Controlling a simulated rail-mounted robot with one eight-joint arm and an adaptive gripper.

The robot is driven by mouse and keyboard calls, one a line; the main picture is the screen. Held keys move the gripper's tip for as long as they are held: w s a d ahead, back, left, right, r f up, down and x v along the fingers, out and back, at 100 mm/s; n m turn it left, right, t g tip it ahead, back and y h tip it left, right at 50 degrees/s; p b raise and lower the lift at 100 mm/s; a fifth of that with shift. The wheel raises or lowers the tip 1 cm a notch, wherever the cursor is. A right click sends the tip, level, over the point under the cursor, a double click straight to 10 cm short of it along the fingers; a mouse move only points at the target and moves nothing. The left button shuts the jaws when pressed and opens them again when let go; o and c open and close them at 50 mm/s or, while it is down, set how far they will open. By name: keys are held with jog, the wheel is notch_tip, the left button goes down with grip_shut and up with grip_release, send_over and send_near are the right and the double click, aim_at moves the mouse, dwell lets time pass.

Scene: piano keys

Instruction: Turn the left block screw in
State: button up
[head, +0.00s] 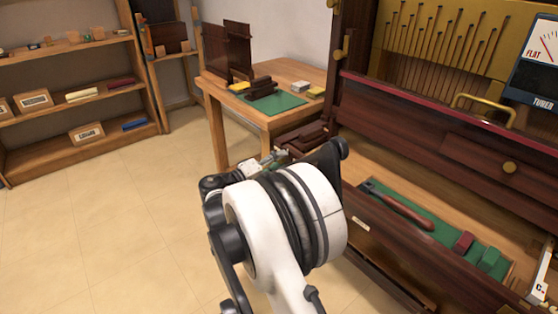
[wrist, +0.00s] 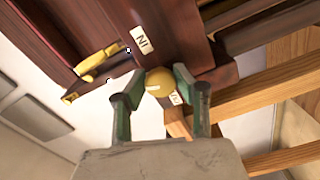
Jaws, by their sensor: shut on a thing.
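In the wrist view the left block screw shows as a round brass knob (wrist: 157,84), beneath dark reddish-brown wood that carries a white "IN" label (wrist: 143,40). My gripper (wrist: 156,80) has its two green-padded fingers on either side of the knob and is shut on it. A small white tag (wrist: 175,97) shows at the knob's lower right. In the head view the white arm stands in front of the piano's left end. It largely hides the gripper and the knob there.
A brass fitting (wrist: 100,65) is left of the knob in the wrist view. The left floor is clear.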

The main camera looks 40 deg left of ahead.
jog(key=shift+a+f+m, duration=0.1)
jog(key=shift+m, duration=3.4)
jog(key=shift+a+f+m, duration=0.1)
jog(key=shift+m, duration=3.7)
jog(key=o, duration=1.1)
jog(key=shift+o, duration=0.2)
jog(key=shift+s, duration=0.1)
jog(key=v, duration=1.1)
jog(key=shift+s, duration=0.4)
jog(key=shift+a, duration=0.1)
